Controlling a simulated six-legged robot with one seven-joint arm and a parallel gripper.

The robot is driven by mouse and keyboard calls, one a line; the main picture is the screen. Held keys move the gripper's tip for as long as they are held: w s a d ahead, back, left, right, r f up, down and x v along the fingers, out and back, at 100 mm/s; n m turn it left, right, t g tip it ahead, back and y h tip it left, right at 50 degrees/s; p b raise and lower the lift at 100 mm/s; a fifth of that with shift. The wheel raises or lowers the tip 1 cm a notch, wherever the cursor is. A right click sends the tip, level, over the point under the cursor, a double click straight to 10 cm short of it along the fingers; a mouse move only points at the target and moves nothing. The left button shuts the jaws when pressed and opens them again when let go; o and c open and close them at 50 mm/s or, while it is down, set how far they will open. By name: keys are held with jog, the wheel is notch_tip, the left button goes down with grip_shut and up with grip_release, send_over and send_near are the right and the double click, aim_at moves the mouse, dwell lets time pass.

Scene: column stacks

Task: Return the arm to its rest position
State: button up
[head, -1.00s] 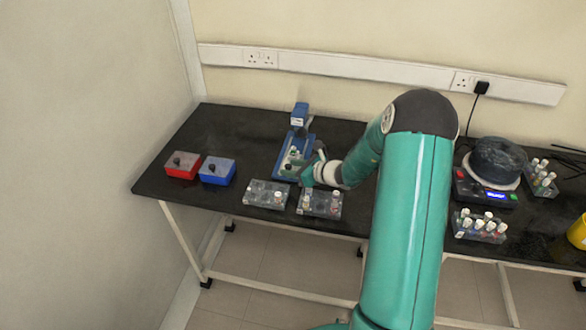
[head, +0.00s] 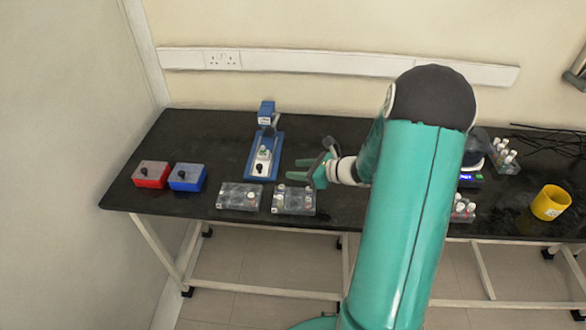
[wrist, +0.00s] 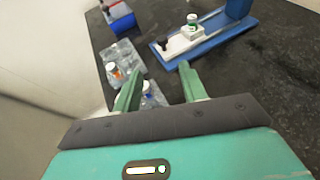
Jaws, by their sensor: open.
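My green arm (head: 405,210) reaches over the black bench. My gripper (head: 308,172) is open and empty above the bench, beside the right clear rack. In the wrist view its two green fingers (wrist: 158,85) stand apart with nothing held between them. The right clear rack (head: 294,200) holds a few vials and is partly behind a finger in the wrist view. The left clear rack (head: 239,196) shows a vial with an orange band in the wrist view. The blue stand (head: 278,160) is to the left of the gripper, with a white block and a small vial on it.
A red box (head: 151,175) and a blue box (head: 187,178) sit at the left end of the bench. A yellow cup (head: 550,203), a vial rack (head: 506,160) and black cables (head: 550,140) are at the right. My arm partly hides a device with a lit display (head: 468,177).

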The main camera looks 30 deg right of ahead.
dwell(0.4)
jog(key=s+a+r+n+g, duration=0.3)
jog(key=s+a+r+n, duration=0.25)
jog(key=a+n, duration=0.2)
jog(key=s+a+r+n+g, duration=0.4)
jog(key=a+r+n, duration=0.25)
jog(key=a, duration=0.25)
jog(key=s+a+r+n+h, duration=0.1)
jog(key=s+r+n+h, duration=0.2)
jog(key=s+n, duration=0.4)
jog(key=s+a+r+n+t+h, duration=0.1)
jog(key=s+r+n+h, duration=0.3)
jog(key=s+n, duration=0.3)
jog(key=shift+s+r+n, duration=0.4)
jog(key=shift+r+n, duration=0.2)
jog(key=shift+r, duration=0.2)
